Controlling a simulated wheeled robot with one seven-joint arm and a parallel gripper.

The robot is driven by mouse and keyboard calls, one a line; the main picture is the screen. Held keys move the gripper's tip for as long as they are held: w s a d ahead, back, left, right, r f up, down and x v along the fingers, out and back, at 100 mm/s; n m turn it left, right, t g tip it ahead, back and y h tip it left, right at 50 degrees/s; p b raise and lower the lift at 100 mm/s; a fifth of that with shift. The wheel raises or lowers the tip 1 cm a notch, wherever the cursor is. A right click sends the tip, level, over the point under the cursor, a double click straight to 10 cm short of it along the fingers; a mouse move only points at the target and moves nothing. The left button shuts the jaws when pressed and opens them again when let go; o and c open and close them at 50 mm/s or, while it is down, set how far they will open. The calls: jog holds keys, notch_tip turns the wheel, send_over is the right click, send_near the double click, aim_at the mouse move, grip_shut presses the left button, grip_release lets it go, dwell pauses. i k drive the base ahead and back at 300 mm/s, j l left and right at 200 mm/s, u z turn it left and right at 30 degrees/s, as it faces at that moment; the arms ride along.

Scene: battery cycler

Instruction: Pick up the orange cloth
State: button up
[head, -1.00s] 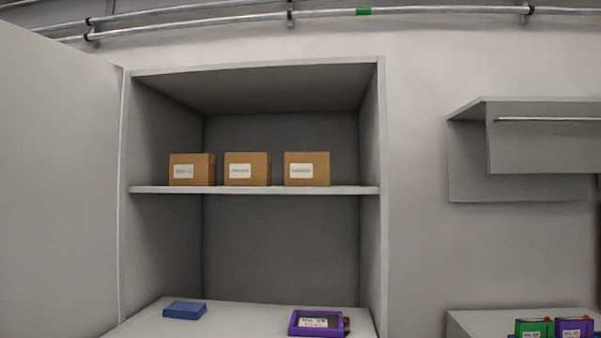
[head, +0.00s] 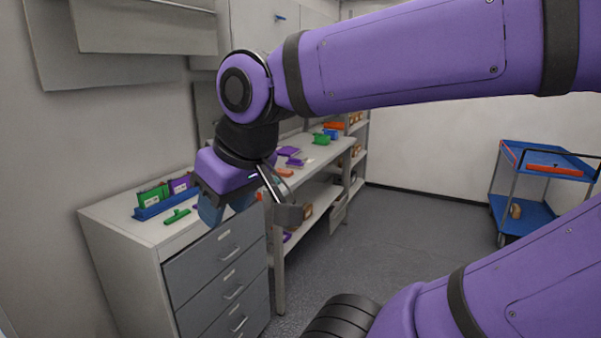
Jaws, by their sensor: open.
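My gripper (head: 250,207) hangs open and empty at the end of my purple arm, in front of the drawer cabinet and the bench. A small flat orange piece (head: 284,172) lies on the bench just behind the gripper, partly hidden by it. It may be the orange cloth, but it is too small to tell. Another orange thing (head: 334,126) sits farther back on the bench.
A grey drawer cabinet (head: 215,265) holds green and purple modules in a blue rack (head: 152,212). The long bench (head: 322,156) carries purple and green items. A blue cart (head: 521,155) with an orange-red strip stands right. Floor between is clear.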

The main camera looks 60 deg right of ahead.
aim_at(284, 173)
jog(key=z, duration=1.45)
jog(key=u, duration=2.4)
jog(key=z, duration=2.45)
jog(key=i+l+u, duration=0.1)
jog(key=i+l, duration=0.25)
jog(key=i, duration=0.2)
jog(key=i+l+u, duration=0.1)
jog(key=i+l, duration=0.25)
jog(key=i, duration=0.2)
